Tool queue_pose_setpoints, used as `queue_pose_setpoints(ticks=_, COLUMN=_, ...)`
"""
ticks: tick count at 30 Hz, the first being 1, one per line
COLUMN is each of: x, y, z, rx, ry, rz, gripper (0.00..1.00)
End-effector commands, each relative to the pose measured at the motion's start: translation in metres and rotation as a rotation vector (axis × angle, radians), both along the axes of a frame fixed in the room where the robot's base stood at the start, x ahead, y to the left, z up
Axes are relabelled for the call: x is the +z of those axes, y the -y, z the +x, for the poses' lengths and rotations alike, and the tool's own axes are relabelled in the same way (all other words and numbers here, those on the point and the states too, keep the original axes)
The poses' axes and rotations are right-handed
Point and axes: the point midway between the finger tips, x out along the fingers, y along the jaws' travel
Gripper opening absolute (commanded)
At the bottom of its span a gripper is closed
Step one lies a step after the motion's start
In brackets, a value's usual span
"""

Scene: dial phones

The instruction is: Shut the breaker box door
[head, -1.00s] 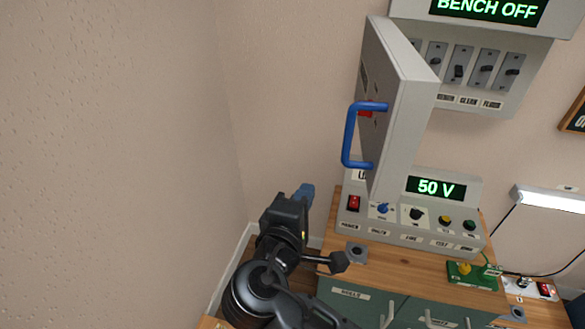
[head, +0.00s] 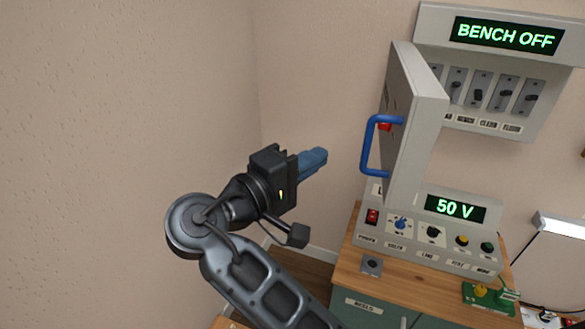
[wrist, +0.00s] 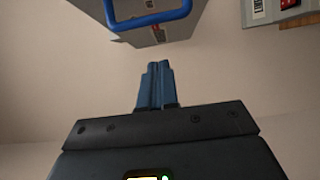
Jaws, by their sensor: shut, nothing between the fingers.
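The breaker box (head: 535,95) is a grey cabinet on the back wall with a row of switches and a green "BENCH OFF" display. Its door (head: 425,130) stands wide open, swung out toward me, on the box's left side. A blue handle (head: 367,145) is on the door's left-hand face; the handle also shows at the top of the wrist view (wrist: 150,22). My gripper (head: 318,160) has blue fingers, is shut and empty, and is left of the handle, apart from it. In the wrist view its fingers (wrist: 157,75) point toward the door.
Below the door, a grey power supply (head: 440,235) reading "50 V" stands on a wooden bench (head: 400,283) with knobs and a red switch. A lamp (head: 572,225) and a green board (head: 490,297) are at right. The wall at left is bare.

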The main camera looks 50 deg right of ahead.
Motion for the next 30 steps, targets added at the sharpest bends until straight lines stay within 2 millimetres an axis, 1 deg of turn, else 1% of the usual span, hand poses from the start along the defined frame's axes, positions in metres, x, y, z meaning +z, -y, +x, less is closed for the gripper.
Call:
queue_pose_setpoints(ticks=1, x=0.001, y=0.010, z=-0.002, rx=-0.003, ry=-0.001, rz=-0.001, gripper=0.00)
queue_pose_setpoints(ticks=4, x=0.001, y=0.029, z=-0.004, rx=-0.003, ry=0.000, rz=0.000, gripper=0.00)
queue_pose_setpoints(ticks=6, x=0.000, y=0.035, z=-0.013, rx=-0.001, ry=-0.001, rz=0.000, gripper=0.00)
queue_pose_setpoints(ticks=10, x=0.000, y=0.045, z=-0.025, rx=-0.001, ry=-0.001, rz=0.000, gripper=0.00)
queue_pose_setpoints(ticks=16, x=-0.001, y=0.052, z=-0.032, rx=0.001, ry=0.000, rz=-0.001, gripper=0.00)
queue_pose_setpoints(ticks=30, x=0.000, y=0.051, z=-0.033, rx=0.013, ry=-0.001, rz=0.000, gripper=0.00)
